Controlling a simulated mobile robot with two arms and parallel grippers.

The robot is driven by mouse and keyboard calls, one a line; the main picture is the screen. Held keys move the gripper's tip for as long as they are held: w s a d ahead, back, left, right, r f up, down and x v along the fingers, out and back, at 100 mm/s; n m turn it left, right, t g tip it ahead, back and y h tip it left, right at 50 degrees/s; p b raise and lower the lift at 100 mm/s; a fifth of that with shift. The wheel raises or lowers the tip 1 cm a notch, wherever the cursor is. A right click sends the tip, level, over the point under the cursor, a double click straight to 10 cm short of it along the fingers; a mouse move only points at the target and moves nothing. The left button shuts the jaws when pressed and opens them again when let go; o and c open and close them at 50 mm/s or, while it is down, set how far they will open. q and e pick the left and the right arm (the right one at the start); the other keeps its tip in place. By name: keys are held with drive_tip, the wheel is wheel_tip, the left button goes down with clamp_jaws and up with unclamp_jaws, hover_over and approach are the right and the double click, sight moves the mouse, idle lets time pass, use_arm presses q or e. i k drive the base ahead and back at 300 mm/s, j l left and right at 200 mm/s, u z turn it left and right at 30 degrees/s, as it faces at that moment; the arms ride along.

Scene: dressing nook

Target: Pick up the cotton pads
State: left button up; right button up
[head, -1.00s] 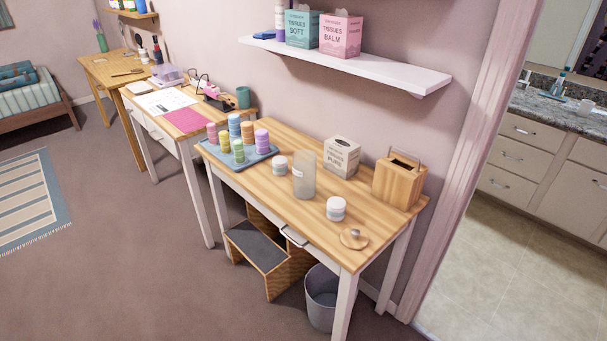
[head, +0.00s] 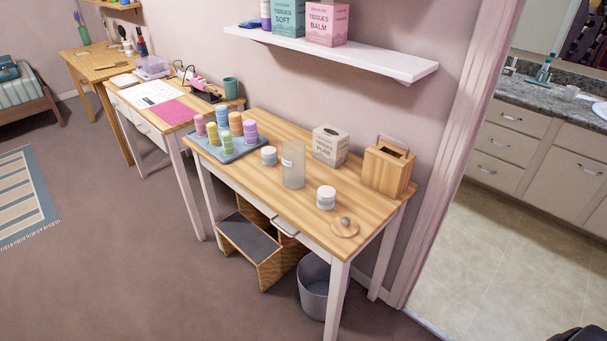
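I cannot tell for sure which item is the cotton pads. Two short white round items with a pale band stand on the wooden table, one near the front (head: 326,198) and one farther back (head: 268,156); either may be them. A tall frosted cylinder (head: 293,165) with a small label stands between them. A round wooden lid with a knob (head: 344,228) lies at the table's front right corner. Neither gripper can be made out. A dark shape at the bottom right edge may be part of my own body.
The table (head: 252,183) also holds a blue tray (head: 226,154) of coloured cylinders, a tissue box (head: 330,145) and a wooden box with a handle (head: 387,170). A step stool (head: 250,240) and a bin (head: 314,288) stand below. Floor in front is clear.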

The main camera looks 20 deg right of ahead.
sight(325, 197)
drive_tip(key=i+l, duration=0.1)
drive_tip(key=l, duration=0.35)
drive_tip(key=i+l, duration=0.15)
drive_tip(key=l, duration=0.3)
drive_tip(key=i+l, duration=0.1)
drive_tip(key=l, duration=0.35)
drive_tip(key=i+l+u, duration=0.1)
drive_tip(key=l, duration=0.35)
